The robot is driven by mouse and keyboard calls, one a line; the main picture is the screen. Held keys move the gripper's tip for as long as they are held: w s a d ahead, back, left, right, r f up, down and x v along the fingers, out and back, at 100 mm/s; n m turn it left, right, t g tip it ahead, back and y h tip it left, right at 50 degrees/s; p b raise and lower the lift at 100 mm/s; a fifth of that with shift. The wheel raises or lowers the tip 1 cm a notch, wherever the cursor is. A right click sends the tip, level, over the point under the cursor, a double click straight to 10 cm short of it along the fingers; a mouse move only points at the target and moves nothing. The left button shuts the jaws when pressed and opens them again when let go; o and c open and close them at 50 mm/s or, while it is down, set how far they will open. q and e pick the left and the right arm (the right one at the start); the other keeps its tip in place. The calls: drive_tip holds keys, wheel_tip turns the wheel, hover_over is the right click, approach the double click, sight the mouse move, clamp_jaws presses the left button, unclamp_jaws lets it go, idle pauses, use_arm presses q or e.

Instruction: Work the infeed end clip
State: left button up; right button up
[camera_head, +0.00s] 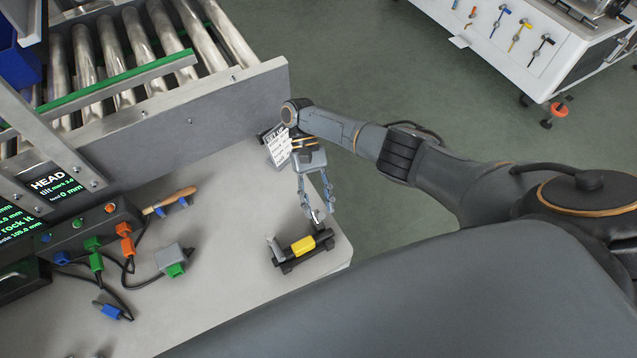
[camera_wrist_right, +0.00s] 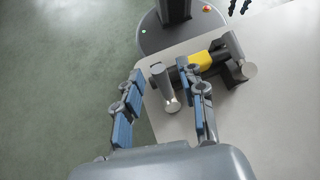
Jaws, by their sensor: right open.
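A black holder with a yellow middle (camera_head: 303,245) lies near the table's front right corner. It has a grey lever at each end; the wrist view shows the near lever (camera_wrist_right: 165,89) and the far lever (camera_wrist_right: 236,50), with the yellow part (camera_wrist_right: 201,61) between. I cannot tell by marking which end is the infeed one. My right gripper (camera_head: 318,211) points down over the holder's right end, fingers apart. In the wrist view the near lever appears between the fingers (camera_wrist_right: 162,76) of my right gripper; no contact is clear.
A roller conveyor (camera_head: 190,115) with a grey side wall stands behind the table (camera_head: 215,240). A grey-green plug (camera_head: 174,260), cables and a wooden-handled tool (camera_head: 172,200) lie at left. A white card (camera_head: 277,147) stands behind my wrist.

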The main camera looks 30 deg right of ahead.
drive_tip(key=shift+s+d+r, duration=0.1)
drive_tip(key=shift+s+r, duration=0.1)
drive_tip(key=shift+r, duration=0.2)
wheel_tip(320, 180, up, 7)
drive_tip(key=shift+r, duration=0.2)
drive_tip(key=shift+f, duration=0.1)
idle(0.3)
